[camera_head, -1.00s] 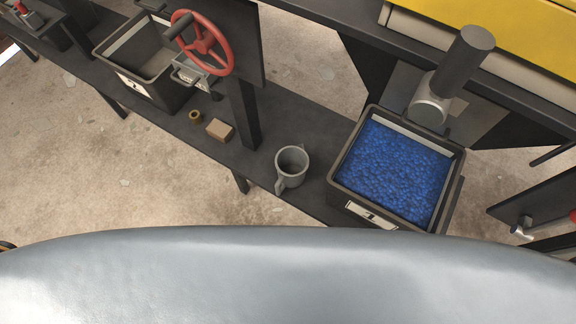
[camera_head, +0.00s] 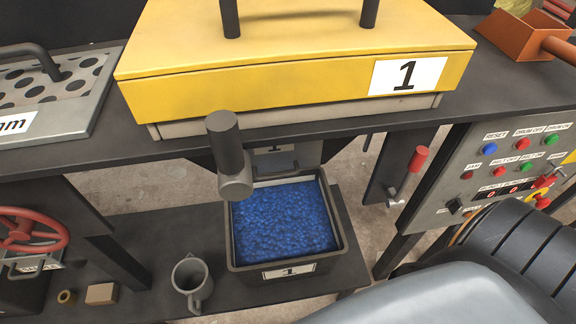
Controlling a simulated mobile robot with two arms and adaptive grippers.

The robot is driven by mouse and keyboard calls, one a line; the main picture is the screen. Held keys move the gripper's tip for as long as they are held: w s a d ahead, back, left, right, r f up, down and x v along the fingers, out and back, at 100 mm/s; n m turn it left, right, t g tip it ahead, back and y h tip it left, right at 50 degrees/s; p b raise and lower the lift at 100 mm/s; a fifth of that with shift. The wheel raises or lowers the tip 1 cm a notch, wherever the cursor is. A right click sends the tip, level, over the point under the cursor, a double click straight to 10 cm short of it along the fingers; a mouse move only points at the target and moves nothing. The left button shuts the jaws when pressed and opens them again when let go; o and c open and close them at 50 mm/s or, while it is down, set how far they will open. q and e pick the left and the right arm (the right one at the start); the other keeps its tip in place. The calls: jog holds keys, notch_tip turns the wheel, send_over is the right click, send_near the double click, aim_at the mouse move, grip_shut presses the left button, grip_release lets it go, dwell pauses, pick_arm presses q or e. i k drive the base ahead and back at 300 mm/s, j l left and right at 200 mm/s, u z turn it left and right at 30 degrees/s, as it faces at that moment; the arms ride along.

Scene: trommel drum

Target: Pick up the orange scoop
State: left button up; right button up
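The orange scoop (camera_head: 520,36) lies on the dark upper bench top at the top right of the head view. Its open pan faces away to the left and its handle points right, cut off by the picture's right edge. Nothing touches it from above. Neither of my grippers shows in this view, so I see nothing held.
A yellow lidded box (camera_head: 290,60) marked 1 stands left of the scoop. Below are a bin of blue pellets (camera_head: 285,220), a grey mug (camera_head: 192,285) and a red handwheel (camera_head: 30,232). A control panel (camera_head: 490,175) with buttons is below the scoop. A red-handled lever (camera_head: 418,160) hangs nearby.

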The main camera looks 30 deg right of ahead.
aim_at(536, 36)
jog(key=z, duration=2.2)
jog(key=l+u, duration=0.25)
jog(key=u, duration=0.15)
jog(key=l+u, duration=0.25)
jog(key=u, duration=0.15)
jog(key=l+u, duration=0.25)
jog(key=u, duration=0.15)
jog(key=k+l+u, duration=0.15)
jog(key=u, duration=0.25)
